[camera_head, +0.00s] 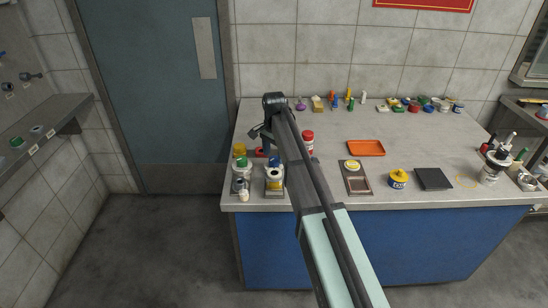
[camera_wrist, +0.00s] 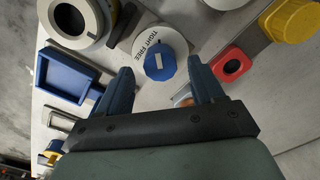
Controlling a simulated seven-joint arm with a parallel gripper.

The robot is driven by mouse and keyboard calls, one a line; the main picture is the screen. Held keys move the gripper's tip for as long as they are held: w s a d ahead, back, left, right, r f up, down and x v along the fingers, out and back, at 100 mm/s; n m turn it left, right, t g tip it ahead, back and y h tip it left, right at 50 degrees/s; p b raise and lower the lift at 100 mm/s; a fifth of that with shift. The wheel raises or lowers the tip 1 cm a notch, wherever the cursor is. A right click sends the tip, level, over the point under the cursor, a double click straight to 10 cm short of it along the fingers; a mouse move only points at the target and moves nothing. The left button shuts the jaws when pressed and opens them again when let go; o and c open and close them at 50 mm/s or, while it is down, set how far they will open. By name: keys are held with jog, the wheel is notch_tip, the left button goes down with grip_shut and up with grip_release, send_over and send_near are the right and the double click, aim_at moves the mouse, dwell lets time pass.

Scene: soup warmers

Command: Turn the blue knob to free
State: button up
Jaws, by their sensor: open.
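In the wrist view the blue knob (camera_wrist: 160,67) sits on a round white dial (camera_wrist: 178,42) printed with TIGHT and FREE. A short pale mark shows on the knob's face. My gripper (camera_wrist: 160,63) is open, with one blue finger to the left of the knob and one to the right. Gaps show between the knob and both fingers in this view; I cannot tell the height of the fingertips above it. In the head view my gripper (camera_head: 266,134) is over the left part of the counter, and I cannot clearly make out the knob.
A blue tray (camera_wrist: 66,76) and a pale round container (camera_wrist: 76,20) are at the left. In the head view an orange tray (camera_head: 366,148) lies right of my arm.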

jog(key=shift+f, duration=1)
jog(key=c, duration=1.1)
